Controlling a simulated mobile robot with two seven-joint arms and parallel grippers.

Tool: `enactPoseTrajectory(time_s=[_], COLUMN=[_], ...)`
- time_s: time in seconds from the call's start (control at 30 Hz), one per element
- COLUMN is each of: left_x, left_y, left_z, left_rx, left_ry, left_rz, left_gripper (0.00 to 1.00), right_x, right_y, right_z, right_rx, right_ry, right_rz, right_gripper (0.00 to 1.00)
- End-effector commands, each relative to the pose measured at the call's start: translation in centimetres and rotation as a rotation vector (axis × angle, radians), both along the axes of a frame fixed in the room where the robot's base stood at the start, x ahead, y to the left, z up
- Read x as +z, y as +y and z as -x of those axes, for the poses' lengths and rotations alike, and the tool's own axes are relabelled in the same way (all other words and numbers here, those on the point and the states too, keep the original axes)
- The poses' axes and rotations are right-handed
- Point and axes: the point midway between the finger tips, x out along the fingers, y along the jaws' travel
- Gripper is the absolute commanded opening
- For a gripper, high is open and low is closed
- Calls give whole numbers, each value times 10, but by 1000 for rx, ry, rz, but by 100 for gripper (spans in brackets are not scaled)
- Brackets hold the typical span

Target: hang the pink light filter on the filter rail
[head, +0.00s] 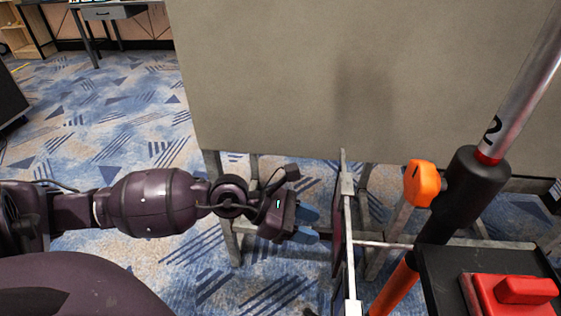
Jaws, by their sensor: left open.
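My left gripper (306,224) reaches in from the left at the lower middle. Its blue fingertips are apart with nothing seen between them. A pale metal rail (348,215) runs up and down the picture just to the right of the fingertips; it looks like the filter rail. A thin dark reddish panel (337,240) shows almost edge-on along the rail's left side. It may be the pink light filter, but I cannot tell for sure or see how it is held. My right gripper is out of view.
A stand with a black collar (465,190), an orange knob (422,183) and a silver pole (525,85) stands at the right. A red block (512,292) sits on a black tray (442,283). A large grey board (300,70) blocks the back. Patterned carpet lies open at left.

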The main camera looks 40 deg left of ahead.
Motion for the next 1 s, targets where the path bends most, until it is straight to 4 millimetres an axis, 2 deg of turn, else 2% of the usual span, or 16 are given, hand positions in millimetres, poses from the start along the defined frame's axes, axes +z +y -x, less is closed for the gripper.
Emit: enactPoseTrajectory(time_s=[0.2,0.5,0.7,1.0], left_x=[16,31,35,36], left_y=[27,54,63,64], left_z=[18,37,43,44], left_rx=[1,1,0,-1], left_ry=[-1,-2,-2,-1], left_rz=[-3,-1,-1,1], left_gripper=[44,44,44,44], right_x=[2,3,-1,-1], right_y=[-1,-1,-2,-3], right_z=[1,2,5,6], right_rx=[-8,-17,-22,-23], right_ry=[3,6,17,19], right_rz=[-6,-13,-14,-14], right_gripper=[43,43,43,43])
